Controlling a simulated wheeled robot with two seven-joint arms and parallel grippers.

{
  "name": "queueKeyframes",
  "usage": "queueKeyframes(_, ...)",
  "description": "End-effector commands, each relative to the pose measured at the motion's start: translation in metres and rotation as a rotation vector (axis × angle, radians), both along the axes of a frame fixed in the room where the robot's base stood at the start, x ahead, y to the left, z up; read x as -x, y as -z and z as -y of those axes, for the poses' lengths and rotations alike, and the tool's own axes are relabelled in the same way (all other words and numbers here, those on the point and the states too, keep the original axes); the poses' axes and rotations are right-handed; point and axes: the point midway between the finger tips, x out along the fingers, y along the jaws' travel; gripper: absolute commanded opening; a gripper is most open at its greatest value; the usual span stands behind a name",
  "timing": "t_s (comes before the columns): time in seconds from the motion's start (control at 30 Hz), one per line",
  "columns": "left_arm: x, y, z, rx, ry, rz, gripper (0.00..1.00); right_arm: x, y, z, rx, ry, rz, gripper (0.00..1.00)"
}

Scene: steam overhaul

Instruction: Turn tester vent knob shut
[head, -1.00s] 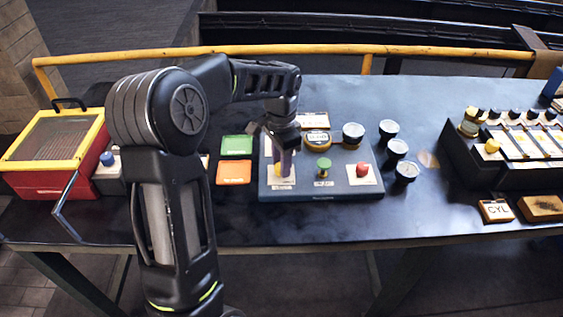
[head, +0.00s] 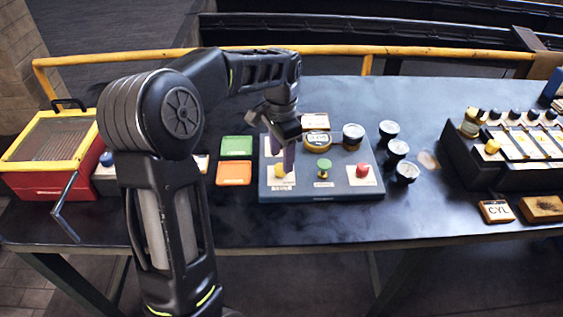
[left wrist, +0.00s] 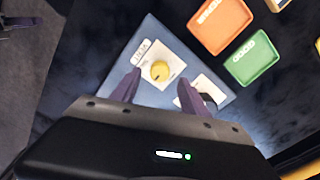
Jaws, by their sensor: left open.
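The tester (head: 333,190) is a blue-grey panel on the bench in the head view. Its yellow knob (head: 280,171) sits on a white labelled plate at the panel's left; the label is too small to read surely. It also shows in the left wrist view (left wrist: 160,71). A green knob (head: 323,166) and a red knob (head: 362,169) sit to its right. My left gripper (head: 286,157) is just above the yellow knob. In the left wrist view its purple fingers (left wrist: 158,93) are apart, with nothing between them, and the knob appears beyond the gap. My right gripper is not in view.
Green (head: 236,146) and orange (head: 234,173) trays lie left of the tester. Several dark round cups (head: 396,148) stand to its right. A red box with a yellow frame (head: 48,181) is at the far left, and a black rack (head: 510,156) at the right. The front bench strip is clear.

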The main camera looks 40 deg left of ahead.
Motion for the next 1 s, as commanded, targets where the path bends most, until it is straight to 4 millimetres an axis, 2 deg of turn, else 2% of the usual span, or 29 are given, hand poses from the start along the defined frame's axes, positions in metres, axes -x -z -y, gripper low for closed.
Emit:
queueKeyframes(0.1,-0.001,-0.021,0.0,0.0,0.001,0.004,0.52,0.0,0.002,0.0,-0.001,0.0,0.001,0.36)
queueKeyframes(0.3,0.0,-0.044,0.0,0.0,0.001,0.001,0.52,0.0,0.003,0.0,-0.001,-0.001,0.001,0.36)
queueKeyframes(1.0,0.0,-0.047,0.0,0.001,0.0,0.0,0.52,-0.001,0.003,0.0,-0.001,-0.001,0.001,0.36)
